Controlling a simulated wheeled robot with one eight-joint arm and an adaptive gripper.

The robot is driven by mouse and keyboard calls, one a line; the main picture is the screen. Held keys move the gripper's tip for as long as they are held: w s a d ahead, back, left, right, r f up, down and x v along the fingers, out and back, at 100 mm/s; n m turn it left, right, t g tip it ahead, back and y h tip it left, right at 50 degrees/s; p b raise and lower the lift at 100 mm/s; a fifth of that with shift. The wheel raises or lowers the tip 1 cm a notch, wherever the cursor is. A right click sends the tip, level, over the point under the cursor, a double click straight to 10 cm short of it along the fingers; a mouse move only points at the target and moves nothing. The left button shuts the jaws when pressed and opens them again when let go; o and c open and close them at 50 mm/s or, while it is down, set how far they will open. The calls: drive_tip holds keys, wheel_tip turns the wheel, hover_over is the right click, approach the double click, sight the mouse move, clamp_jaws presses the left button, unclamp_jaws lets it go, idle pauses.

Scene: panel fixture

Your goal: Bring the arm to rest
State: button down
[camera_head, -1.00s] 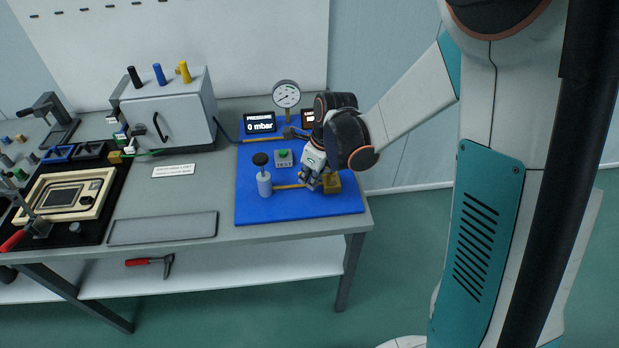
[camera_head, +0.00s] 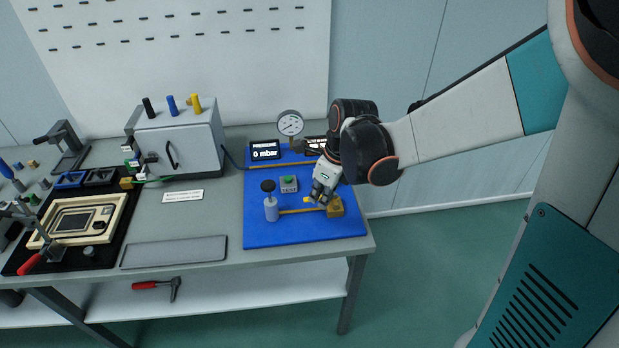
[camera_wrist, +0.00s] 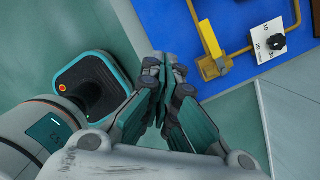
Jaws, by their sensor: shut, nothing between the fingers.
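My gripper (camera_head: 322,192) hangs over the right part of the blue panel board (camera_head: 262,236), close to the small brass block (camera_head: 335,207) at its right edge. In the wrist view my gripper (camera_wrist: 165,62) is shut, its fingertips together with nothing between them. A yellow lever (camera_wrist: 210,38) on the brass piping lies to the right of the fingertips, apart from them in that picture. My arm reaches in from the right, bent at the wrist. The gripper's height above the board is hard to tell.
The board carries a pressure gauge (camera_head: 290,123), a display (camera_head: 265,150) reading 0 mbar, a hand pump (camera_head: 271,208) and a green button box (camera_head: 288,184). A grey cabinet (camera_head: 178,148), a grey tray (camera_head: 174,252) and a framed fixture fill the left. Floor right of the table is clear.

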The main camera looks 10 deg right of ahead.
drive_tip(key=s+d+r+n+t+h, duration=0.1)
drive_tip(key=s+r+n, duration=0.5)
drive_tip(key=n, duration=0.7)
drive_tip(key=s+d+r+n+t+h, duration=0.1)
drive_tip(key=s+r+n+t, duration=0.3)
drive_tip(key=s+n, duration=0.5)
wheel_tip(320, 180, up, 2)
drive_tip(key=d+n, duration=0.1)
drive_tip(key=n, duration=0.3)
drive_tip(key=shift+s+d+r+n, duration=0.2)
drive_tip(key=shift+s+n, duration=0.05)
drive_tip(key=shift+n, duration=0.15)
